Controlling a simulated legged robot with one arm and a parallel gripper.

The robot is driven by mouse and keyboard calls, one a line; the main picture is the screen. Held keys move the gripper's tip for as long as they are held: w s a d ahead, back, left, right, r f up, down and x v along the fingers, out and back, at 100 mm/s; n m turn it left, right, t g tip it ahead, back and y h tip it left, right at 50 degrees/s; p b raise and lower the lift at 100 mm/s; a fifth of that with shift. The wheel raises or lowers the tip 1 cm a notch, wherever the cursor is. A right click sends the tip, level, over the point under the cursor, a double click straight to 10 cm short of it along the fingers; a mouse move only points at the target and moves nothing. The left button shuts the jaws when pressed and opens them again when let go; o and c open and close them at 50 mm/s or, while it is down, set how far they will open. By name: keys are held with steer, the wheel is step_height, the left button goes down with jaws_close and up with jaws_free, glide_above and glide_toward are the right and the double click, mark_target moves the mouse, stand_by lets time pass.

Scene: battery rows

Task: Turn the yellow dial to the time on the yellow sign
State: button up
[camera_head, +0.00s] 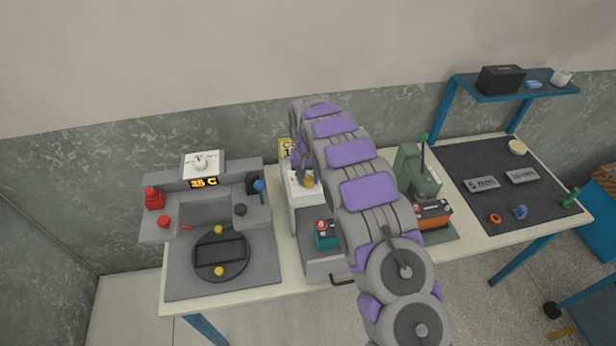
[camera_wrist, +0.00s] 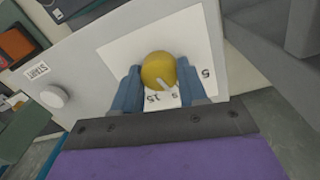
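The yellow dial (camera_wrist: 158,70) is a round knob with a pale pointer, on a white plate (camera_wrist: 118,50) with numbers; 5 and 15 can be read. The pointer is toward the lower right, near the 15 side. My gripper (camera_wrist: 159,72) has its blue fingers on both sides of the dial. The fingers are very close to it; I cannot tell whether they press on it. In the head view the dial (camera_head: 308,182) shows beside my arm. The yellow sign (camera_head: 286,149) is behind the arm, mostly hidden, and its time cannot be read.
A START label (camera_wrist: 37,71) and a white button (camera_wrist: 54,96) are left of the dial. In the head view a grey station (camera_head: 270,215) with an orange display (camera_head: 204,183) stands left. A green press (camera_head: 415,172) and a dark mat (camera_head: 470,160) are right.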

mark_target(305, 179)
steer(key=o, duration=0.4)
steer(key=shift+a, duration=0.1)
steer(key=shift+o, duration=0.2)
step_height(305, 179, up, 17)
steer(key=shift+a+r+p, duration=0.15)
steer(key=shift+a+p, duration=0.15)
steer(key=shift+a, duration=0.05)
stand_by(0.4)
